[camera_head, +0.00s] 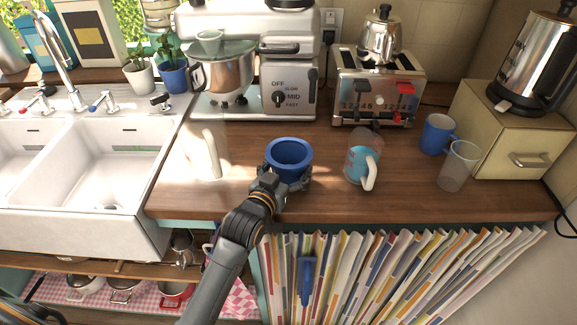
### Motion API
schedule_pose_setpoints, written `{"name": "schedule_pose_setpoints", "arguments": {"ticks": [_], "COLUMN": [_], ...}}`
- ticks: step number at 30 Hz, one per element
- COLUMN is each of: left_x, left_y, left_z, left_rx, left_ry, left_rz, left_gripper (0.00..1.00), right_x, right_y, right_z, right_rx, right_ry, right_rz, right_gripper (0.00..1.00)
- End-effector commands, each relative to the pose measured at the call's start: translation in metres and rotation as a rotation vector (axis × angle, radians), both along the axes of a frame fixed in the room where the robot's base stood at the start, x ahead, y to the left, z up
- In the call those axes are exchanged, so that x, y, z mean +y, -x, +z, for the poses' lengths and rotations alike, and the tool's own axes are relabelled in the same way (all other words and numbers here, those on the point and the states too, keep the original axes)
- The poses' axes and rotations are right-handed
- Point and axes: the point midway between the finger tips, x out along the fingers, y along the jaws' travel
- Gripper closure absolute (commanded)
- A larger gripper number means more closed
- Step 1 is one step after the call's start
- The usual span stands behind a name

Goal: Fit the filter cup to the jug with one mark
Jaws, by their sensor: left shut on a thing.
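The blue filter cup (288,150) is round with a wide open rim. My left gripper (283,181) is shut on its lower part from the front, at the counter's middle; the fingers partly hide its base, and I cannot tell whether it touches the counter. To its right stands a clear jug (361,148) with a light blue patch and a white handle facing front right. To its left stands a pale, white jug-like vessel (203,152), washed out by sunlight. I cannot make out how many marks either bears. My right gripper is not in view.
A blue mug (437,134) and a clear tumbler (458,166) stand at the right, beside a cream box (500,130) with a kettle (531,65). A toaster (378,92) and stand mixer (250,75) line the back. The sink (85,170) is left. Striped curtain hangs below.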

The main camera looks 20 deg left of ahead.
Motion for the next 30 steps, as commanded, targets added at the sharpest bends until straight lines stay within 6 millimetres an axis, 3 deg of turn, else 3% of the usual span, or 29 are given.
{"name": "schedule_pose_setpoints", "arguments": {"ticks": [1,2,5,16,21,30], "left_x": [0.000,0.000,0.000,0.000,0.000,0.007], "left_y": [0.000,0.000,0.000,0.000,0.000,0.058], "left_z": [-0.002,-0.003,-0.002,-0.003,-0.006,0.003], "left_rx": [0.000,0.001,0.001,0.001,0.000,0.002], "left_ry": [0.000,0.000,0.000,0.000,0.000,0.000], "left_rz": [0.000,0.000,0.000,0.000,0.000,-0.001], "left_gripper": [0.55,0.17,0.00,0.00,0.00,0.00], "right_x": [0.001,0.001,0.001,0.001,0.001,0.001], "right_y": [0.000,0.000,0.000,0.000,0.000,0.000], "right_z": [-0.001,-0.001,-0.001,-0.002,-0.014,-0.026], "right_rx": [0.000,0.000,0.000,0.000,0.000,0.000], "right_ry": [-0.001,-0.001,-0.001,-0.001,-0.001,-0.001], "right_rz": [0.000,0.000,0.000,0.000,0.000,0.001], "right_gripper": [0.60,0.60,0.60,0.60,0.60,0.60]}}
